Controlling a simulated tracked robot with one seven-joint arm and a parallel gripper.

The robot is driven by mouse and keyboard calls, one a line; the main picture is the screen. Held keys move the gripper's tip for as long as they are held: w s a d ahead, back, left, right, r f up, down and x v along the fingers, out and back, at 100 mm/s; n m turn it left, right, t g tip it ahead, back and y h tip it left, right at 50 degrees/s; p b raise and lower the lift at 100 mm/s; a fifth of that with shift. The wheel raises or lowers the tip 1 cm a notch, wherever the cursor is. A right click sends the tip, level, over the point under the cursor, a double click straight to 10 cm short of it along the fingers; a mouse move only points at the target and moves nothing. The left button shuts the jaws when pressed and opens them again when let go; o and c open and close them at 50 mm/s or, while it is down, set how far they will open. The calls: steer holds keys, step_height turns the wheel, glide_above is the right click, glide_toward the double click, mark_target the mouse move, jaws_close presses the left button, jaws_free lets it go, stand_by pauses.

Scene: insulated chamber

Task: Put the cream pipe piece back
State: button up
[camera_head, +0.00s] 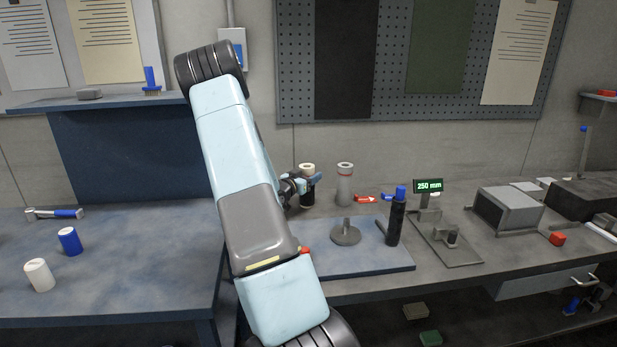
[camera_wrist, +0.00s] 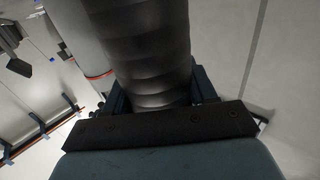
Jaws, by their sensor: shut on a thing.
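My gripper (camera_head: 298,186) is partly hidden behind my arm, at the back of the right bench. It is shut on a dark cylinder with a cream top (camera_head: 307,169), which stands about upright. In the wrist view the dark ribbed body of this cylinder (camera_wrist: 145,50) fills the space between the jaws. I cannot tell whether its base touches the bench. An off-white pipe piece (camera_head: 39,276) stands on the left bench, well away from my gripper.
A grey cylinder with a red ring (camera_head: 345,184) stands just right of the held one. A round metal stand (camera_head: 345,233) and a blue-capped black bottle (camera_head: 396,216) are on the blue mat (camera_head: 378,262). A blue cylinder (camera_head: 70,241) stands on the left bench (camera_head: 130,285).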

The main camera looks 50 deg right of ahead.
steer(key=shift+f, duration=0.15)
steer(key=o, duration=1.2)
